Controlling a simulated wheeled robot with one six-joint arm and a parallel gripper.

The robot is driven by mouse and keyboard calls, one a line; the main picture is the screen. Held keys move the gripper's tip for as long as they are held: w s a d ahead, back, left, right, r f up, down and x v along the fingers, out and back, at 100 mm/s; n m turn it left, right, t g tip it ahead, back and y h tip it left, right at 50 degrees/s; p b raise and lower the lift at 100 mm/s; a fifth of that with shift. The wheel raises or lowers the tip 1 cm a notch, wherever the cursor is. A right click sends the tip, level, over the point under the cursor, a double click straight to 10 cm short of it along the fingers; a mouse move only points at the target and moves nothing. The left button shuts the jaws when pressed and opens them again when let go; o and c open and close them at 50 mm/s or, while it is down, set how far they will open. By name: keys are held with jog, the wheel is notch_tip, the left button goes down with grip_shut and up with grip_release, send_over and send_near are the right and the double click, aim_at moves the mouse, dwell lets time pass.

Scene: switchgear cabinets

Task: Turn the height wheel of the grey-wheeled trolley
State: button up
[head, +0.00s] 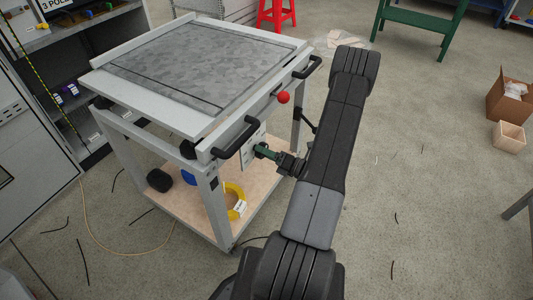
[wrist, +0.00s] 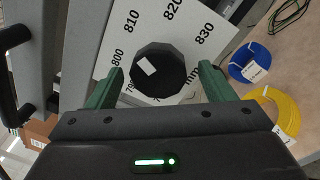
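The trolley (head: 205,125) is a light-grey frame with a grey slab top. Its wheels are hidden, so their colour does not show. The height wheel (wrist: 158,82) is a dark many-sided knob with a white mark. It sits on a white scale plate (wrist: 119,38) printed with numbers around 800 to 830. My gripper (wrist: 160,74) is open, its green fingers one on each side of the knob, with visible gaps to both. In the head view my gripper (head: 264,151) reaches the trolley's front right side, below the top; the knob cannot be made out there.
Black handles (head: 235,140) and a red ball knob (head: 284,97) stick out just above my gripper. A yellow roll (head: 236,203) and a blue roll (wrist: 250,62) lie on the lower shelf. Open cabinets stand left. Floor to the right is mostly clear, with cardboard boxes (head: 510,98) farther off.

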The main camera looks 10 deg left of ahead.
jog(key=p+v, duration=0.1)
jog(key=v, duration=1.2)
jog(key=shift+s+d, duration=0.15)
jog(key=shift+d, duration=0.25)
jog(key=shift+f, duration=0.1)
jog(key=b+x, duration=0.1)
jog(key=x, duration=1.3)
jog(key=shift+d, duration=0.1)
jog(key=r+p+v, duration=0.1)
jog(key=v, duration=1.3)
jog(key=w+a+n+b, duration=0.4)
jog(key=a+n+b, duration=0.45)
jog(key=a, duration=0.45)
jog(key=s+d+n+p, duration=0.1)
jog(key=s+d+p, duration=0.1)
jog(key=d, duration=0.6)
jog(key=shift+g, duration=0.4)
